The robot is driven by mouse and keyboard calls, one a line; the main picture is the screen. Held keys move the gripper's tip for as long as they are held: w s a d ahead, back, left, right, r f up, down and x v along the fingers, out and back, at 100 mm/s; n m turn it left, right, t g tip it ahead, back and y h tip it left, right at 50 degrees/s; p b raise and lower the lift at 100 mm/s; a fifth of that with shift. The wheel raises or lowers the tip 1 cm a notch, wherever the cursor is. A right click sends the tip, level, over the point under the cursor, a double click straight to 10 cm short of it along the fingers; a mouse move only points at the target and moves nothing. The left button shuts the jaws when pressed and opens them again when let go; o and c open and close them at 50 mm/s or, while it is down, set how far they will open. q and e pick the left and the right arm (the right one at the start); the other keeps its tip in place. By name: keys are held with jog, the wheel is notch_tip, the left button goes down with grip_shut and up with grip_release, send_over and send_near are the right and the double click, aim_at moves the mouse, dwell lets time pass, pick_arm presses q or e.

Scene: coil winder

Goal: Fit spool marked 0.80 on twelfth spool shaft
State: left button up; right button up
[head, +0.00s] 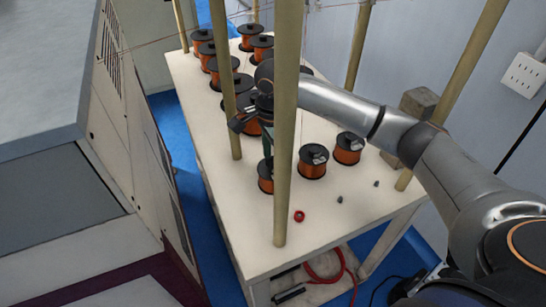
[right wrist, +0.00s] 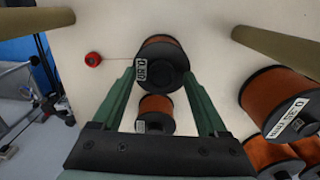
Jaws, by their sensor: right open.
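Several black-flanged spools of copper-coloured wire stand on the white table. In the head view, two stand at the front right (head: 312,162) (head: 347,149), and one is partly behind a post (head: 265,176). My right gripper (head: 266,148) is over the table, partly hidden by the post. In the right wrist view its green fingers (right wrist: 160,76) are open. A labelled spool (right wrist: 168,50) shows between and beyond the fingertips, and another (right wrist: 155,106) shows nearer. A large labelled spool (right wrist: 277,100) is to the right. No bare shaft is clearly visible.
Tan posts (head: 287,120) rise around the table (head: 241,236). More spools (head: 207,56) stand in rows at the back. A grey cabinet (head: 110,130) stands left. The front left tabletop is clear.

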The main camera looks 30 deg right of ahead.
notch_tip(320, 180, up, 12)
dwell(0.3)
jog(key=shift+f, duration=0.1)
